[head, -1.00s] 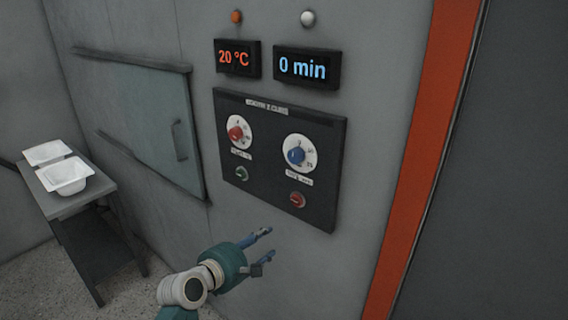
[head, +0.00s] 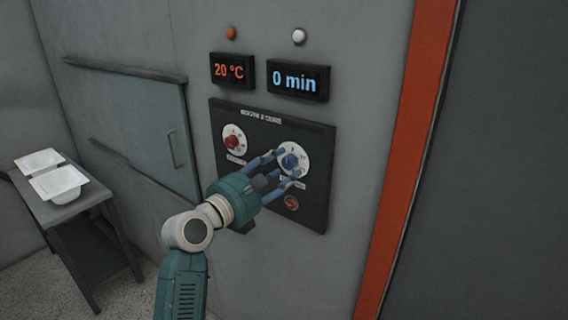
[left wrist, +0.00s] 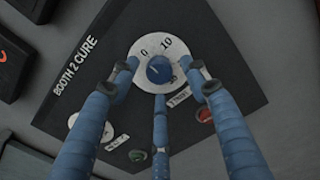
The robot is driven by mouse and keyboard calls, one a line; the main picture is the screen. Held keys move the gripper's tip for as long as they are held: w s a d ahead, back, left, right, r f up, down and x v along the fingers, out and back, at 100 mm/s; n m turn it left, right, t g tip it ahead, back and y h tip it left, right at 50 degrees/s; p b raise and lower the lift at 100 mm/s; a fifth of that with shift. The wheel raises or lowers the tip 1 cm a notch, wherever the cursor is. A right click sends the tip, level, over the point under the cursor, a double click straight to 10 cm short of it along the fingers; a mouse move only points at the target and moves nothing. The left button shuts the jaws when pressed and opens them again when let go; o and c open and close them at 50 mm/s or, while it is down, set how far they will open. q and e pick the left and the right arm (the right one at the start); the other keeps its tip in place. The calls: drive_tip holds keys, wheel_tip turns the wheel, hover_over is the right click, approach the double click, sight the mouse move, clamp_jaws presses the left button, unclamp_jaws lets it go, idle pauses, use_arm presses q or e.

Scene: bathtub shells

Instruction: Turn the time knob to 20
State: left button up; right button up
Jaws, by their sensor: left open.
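The blue time knob (head: 289,162) sits on a white dial on the right of the dark control panel (head: 231,115). It also shows in the left wrist view (left wrist: 160,69), with 0, 10 and a partly hidden number around it. The time display (head: 294,80) reads 0 min. My left gripper (head: 287,164) is open, its blue fingers spread at the dial around the knob. In the left wrist view fingertips stand left, right and below the knob, apparently apart from it. The lower dial edge is partly covered. My right gripper is out of view.
A red knob (head: 231,142) is to the left on the panel, and a red button (head: 291,202) is below the time dial. The temperature display (head: 232,71) reads 20 °C. An orange door frame (head: 398,140) rises at right. White shells (head: 60,183) lie on a table at left.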

use_arm(q)
drive_tip(key=shift+x, duration=0.85)
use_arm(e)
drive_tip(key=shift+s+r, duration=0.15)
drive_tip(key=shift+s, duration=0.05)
use_arm(q)
drive_tip(key=shift+f, duration=0.1)
drive_tip(key=c, duration=1.2)
drive_tip(key=shift+o, duration=0.2)
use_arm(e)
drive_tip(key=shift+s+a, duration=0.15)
